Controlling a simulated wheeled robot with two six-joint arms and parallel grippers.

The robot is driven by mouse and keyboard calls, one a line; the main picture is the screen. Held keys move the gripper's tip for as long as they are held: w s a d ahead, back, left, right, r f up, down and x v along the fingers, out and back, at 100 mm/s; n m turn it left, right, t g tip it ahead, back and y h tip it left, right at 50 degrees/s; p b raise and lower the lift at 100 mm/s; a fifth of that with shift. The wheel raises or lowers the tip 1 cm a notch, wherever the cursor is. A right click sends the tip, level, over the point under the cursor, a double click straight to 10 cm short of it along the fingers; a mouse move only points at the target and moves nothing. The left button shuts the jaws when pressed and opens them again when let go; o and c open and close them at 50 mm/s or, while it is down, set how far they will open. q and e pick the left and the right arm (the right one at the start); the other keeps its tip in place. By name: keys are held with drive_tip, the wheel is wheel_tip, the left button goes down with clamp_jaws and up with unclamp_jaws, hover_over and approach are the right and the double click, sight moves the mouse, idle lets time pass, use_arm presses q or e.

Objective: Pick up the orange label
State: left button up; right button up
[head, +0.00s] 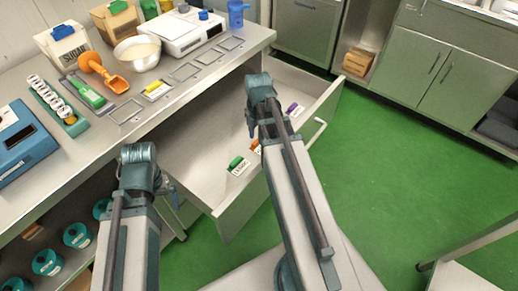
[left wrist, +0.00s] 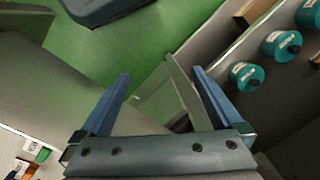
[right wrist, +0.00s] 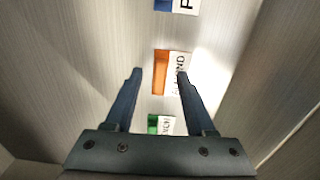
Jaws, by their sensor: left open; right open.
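The orange label (head: 255,145), a small tag with an orange end and a white lettered end, lies in the open drawer, partly hidden by my right arm in the head view. In the right wrist view the orange label (right wrist: 160,72) shows between the fingertips of my open right gripper (right wrist: 160,73); the right finger overlaps its white end. The gripper is not closed on it, and I cannot tell its height above the label. My left gripper (left wrist: 162,75) is open and empty, pointing down beside the counter; in the head view its arm hides most of it.
A green label (head: 237,164) and a purple label (head: 293,109) lie on either side in the drawer. The drawer's walls (head: 222,222) surround them. The counter (head: 150,125) holds a scale, bowl, orange scoop and label frames. Teal tins (head: 47,262) stand below.

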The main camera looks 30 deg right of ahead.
drive_tip(key=shift+f, duration=0.4)
use_arm(q)
drive_tip(key=shift+f, duration=0.3)
use_arm(e)
drive_tip(key=shift+r, duration=0.1)
clamp_jaws()
use_arm(q)
drive_tip(key=shift+r, duration=0.1)
use_arm(e)
drive_tip(key=shift+r, duration=0.1)
